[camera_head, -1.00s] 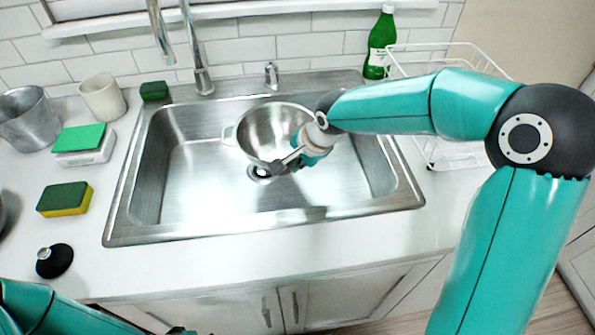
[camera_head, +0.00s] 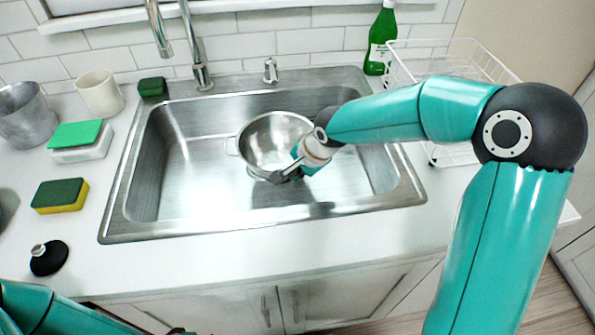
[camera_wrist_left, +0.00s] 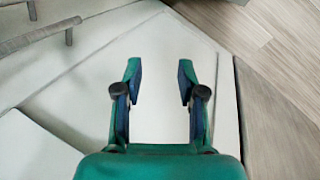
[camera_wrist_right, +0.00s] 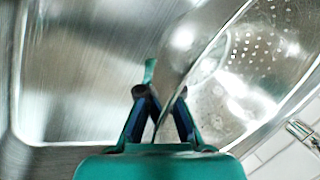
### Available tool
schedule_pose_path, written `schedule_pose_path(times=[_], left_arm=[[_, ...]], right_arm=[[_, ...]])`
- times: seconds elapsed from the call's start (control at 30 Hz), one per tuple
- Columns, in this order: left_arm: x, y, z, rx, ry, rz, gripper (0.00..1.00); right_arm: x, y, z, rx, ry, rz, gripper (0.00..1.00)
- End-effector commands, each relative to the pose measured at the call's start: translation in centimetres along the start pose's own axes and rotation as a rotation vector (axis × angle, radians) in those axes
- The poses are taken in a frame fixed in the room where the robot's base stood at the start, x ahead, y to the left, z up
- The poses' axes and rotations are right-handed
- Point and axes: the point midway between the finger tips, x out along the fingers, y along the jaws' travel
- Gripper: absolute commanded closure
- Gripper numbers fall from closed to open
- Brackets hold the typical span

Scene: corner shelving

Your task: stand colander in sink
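The metal colander (camera_head: 268,143) is in the sink (camera_head: 180,190), over its middle, with its opening facing up and slightly tilted. I cannot tell whether its base touches the sink floor. My right gripper (camera_head: 281,176) is at the colander's near rim. In the right wrist view, its fingers (camera_wrist_right: 159,100) close on the rim of the perforated colander (camera_wrist_right: 240,75). My left gripper (camera_wrist_left: 160,85) is open and empty in front of the cabinets, away from the sink.
The faucet (camera_head: 198,60) rises behind the sink. A green bottle (camera_head: 379,45) and white wire rack (camera_head: 440,60) stand right. A pot (camera_head: 27,118), cup (camera_head: 100,93), sponges (camera_head: 60,196) and black lid (camera_head: 48,258) are left. The sink's left half is clear.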

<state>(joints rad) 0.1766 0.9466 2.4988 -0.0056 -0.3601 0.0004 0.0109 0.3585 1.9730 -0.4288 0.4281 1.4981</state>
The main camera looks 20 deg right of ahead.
Motion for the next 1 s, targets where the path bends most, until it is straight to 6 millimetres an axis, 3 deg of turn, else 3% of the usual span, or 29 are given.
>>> schedule_pose_path(times=[0.2, 0.4, 0.77, 1.0], left_arm=[[0.3, -0.1, 0.0, 0.0, 0.0, 0.0, 0.6], [0.3, -0.1, 0.0, 0.0, 0.0, 0.0, 0.6], [0.0, 0.0, 0.0, 0.0, 0.0, 0.0, 0.6], [-1.6, 0.6, 0.0, 0.0, 0.001, 0.0, 0.6]], right_arm=[[0.1, 0.0, 0.0, 0.0, 0.001, -0.003, 1.0], [0.2, 0.1, 0.0, -0.001, 0.0, 0.0, 0.69], [0.0, -0.1, 0.0, -0.001, 0.0, 0.0, 0.69], [-1.8, -0.7, 0.0, -0.001, 0.002, -0.003, 0.69]])
